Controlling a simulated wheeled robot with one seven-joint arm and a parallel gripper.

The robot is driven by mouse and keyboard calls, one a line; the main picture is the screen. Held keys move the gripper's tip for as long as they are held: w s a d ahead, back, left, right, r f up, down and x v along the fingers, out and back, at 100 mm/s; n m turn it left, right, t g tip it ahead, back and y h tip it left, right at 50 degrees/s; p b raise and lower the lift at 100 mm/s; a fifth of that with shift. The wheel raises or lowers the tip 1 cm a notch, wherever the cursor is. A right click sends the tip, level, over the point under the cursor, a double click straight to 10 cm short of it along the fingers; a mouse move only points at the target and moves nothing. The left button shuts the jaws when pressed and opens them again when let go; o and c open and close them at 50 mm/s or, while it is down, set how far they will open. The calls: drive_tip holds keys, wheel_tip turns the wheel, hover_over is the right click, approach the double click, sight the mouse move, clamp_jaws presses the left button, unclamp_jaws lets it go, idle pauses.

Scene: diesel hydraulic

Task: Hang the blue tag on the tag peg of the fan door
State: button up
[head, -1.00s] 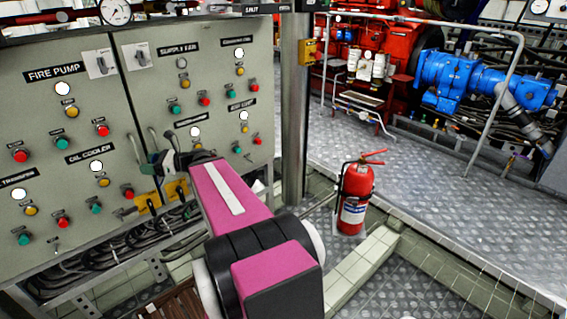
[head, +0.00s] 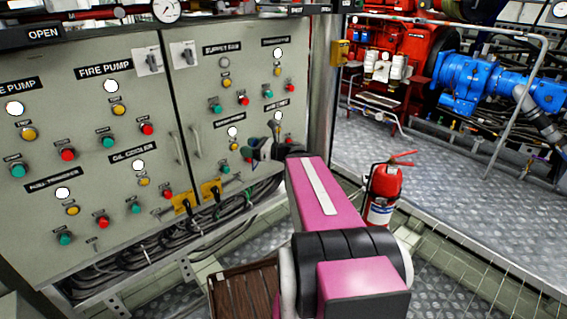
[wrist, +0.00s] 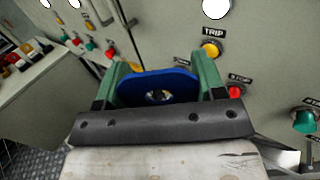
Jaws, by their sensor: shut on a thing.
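The blue tag (wrist: 160,78) is a flat plate with a round hole, seen in the wrist view between the two green fingers of my gripper (wrist: 162,72). My gripper is shut on it. In the head view my gripper (head: 265,150) is in front of the lower right part of the fan door (head: 197,82), which carries a SUPPLY FAN label. The tag is small and hard to make out there. I cannot pick out the tag peg in either view; my gripper and arm cover part of that door.
The FIRE PUMP door (head: 125,90) is to the left, with buttons and lamps. Yellow pieces (head: 182,203) and looped cables (head: 140,245) are along the cabinet's bottom. A steel post (head: 322,95) and a red fire extinguisher (head: 383,190) stand to the right.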

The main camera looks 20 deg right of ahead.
drive_tip(key=shift+w+f, duration=0.1)
drive_tip(key=w+d+f+t, duration=0.1)
drive_tip(key=w+d+f, duration=0.4)
drive_tip(key=d+f, duration=0.5)
drive_tip(key=w+d+f+m+t+h, duration=0.1)
drive_tip(key=w+d+f, duration=0.4)
drive_tip(key=d+f, duration=0.6)
drive_tip(key=shift+d+f+m+h, duration=0.25)
drive_tip(key=shift+f+m+h, duration=0.05)
drive_tip(key=shift+f, duration=0.15)
